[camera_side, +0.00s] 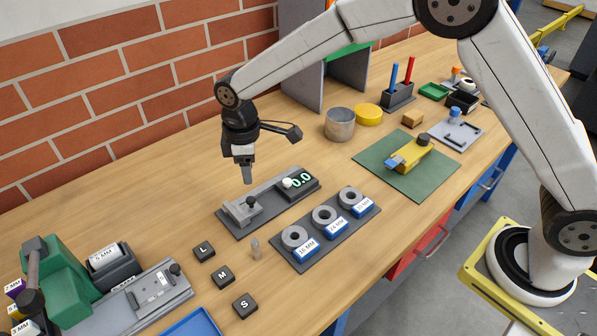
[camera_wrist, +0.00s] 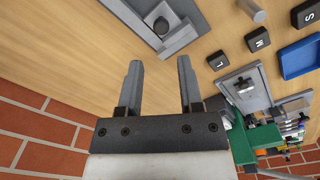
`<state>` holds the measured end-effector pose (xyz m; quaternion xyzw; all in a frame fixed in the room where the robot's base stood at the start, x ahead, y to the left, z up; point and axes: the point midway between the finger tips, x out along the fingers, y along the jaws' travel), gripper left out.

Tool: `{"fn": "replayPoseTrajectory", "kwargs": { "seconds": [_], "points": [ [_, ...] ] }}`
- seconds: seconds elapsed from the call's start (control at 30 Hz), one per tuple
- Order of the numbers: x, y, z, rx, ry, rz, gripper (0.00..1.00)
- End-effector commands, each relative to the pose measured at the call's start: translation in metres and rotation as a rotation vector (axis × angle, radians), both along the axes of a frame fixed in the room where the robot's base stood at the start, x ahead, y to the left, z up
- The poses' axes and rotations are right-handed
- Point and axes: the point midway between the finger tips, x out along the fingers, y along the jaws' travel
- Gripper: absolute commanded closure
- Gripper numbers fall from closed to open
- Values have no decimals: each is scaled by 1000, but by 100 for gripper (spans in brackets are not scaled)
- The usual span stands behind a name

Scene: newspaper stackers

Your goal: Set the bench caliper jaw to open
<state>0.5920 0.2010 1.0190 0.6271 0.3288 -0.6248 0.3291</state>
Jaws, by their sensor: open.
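The bench caliper (camera_side: 240,213) lies on the wooden bench on a dark grey base. It has light grey jaws at its left end, a black knob (camera_side: 250,202) there, a pale round knob (camera_side: 288,183) and a display (camera_side: 301,181) reading 0.0 in green. Whether its jaws touch is too small to tell. My gripper (camera_side: 247,181) points down above and behind the caliper's left end, apart from it. In the wrist view my gripper (camera_wrist: 160,64) is open and empty, with the caliper's grey end and dark knob (camera_wrist: 161,25) beyond the fingertips.
A tray (camera_side: 309,262) of rings labelled in MM lies in front of the caliper. A small metal pin (camera_side: 255,249) stands nearby, beside black L (camera_side: 204,251), M and S blocks. A green mat (camera_side: 385,180) and a metal cup (camera_side: 339,125) are to the right. The brick wall is behind.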

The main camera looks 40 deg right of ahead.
Motion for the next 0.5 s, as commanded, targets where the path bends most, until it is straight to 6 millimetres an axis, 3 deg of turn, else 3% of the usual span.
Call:
{"fn": "replayPoseTrajectory", "kwargs": {
  "seconds": [0.5],
  "points": [
    [1, 4, -14, -2, 5, 16, 54]
  ]
}}
